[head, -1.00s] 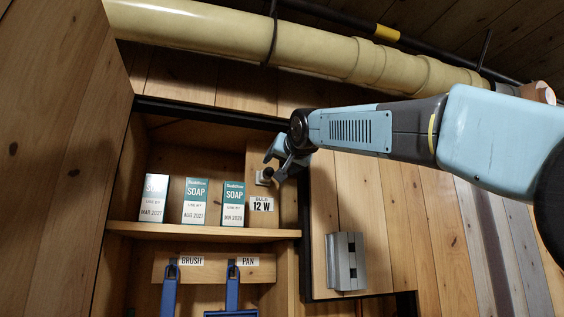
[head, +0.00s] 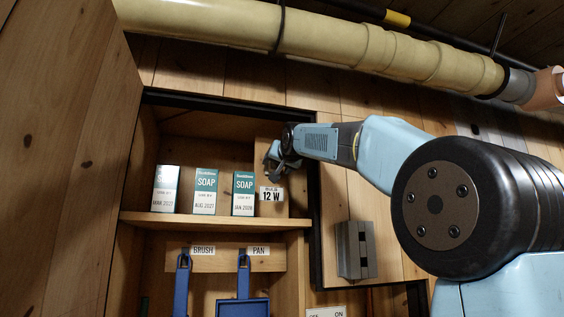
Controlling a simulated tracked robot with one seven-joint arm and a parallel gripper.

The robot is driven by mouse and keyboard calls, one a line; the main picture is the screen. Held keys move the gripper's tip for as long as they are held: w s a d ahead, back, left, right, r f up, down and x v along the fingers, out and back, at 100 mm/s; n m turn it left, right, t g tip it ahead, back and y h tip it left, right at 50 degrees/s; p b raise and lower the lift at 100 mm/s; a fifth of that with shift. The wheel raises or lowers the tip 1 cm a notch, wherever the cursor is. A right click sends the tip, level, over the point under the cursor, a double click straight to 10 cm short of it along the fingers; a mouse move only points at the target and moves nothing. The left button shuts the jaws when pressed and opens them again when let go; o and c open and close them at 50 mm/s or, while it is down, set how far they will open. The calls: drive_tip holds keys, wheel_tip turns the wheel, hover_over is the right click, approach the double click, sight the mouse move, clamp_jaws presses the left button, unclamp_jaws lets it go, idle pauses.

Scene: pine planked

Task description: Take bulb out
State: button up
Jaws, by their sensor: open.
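My gripper (head: 275,168) is open at the right side of the upper shelf in the head view, in front of the cupboard's right inner wall. It is just above the label reading 12 W (head: 271,194). The bulb itself cannot be made out at this moment; my gripper and wrist cover the place above the label. I cannot tell whether the fingers touch anything.
Several soap boxes (head: 205,191) stand on the shelf (head: 215,221), left of my gripper. A blue brush (head: 182,285) and a blue pan (head: 243,306) hang below. A grey metal block (head: 355,250) sits on the right panel. A thick yellowish pipe (head: 330,45) runs overhead.

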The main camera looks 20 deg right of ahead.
drive_tip(key=shift+w, duration=0.55)
clamp_jaws()
idle(0.8)
drive_tip(key=shift+s+f, duration=0.1)
drive_tip(key=shift+s, duration=0.25)
drive_tip(key=shift+s, duration=0.8)
drive_tip(key=shift+s, duration=0.1)
drive_tip(key=shift+s, duration=2.45)
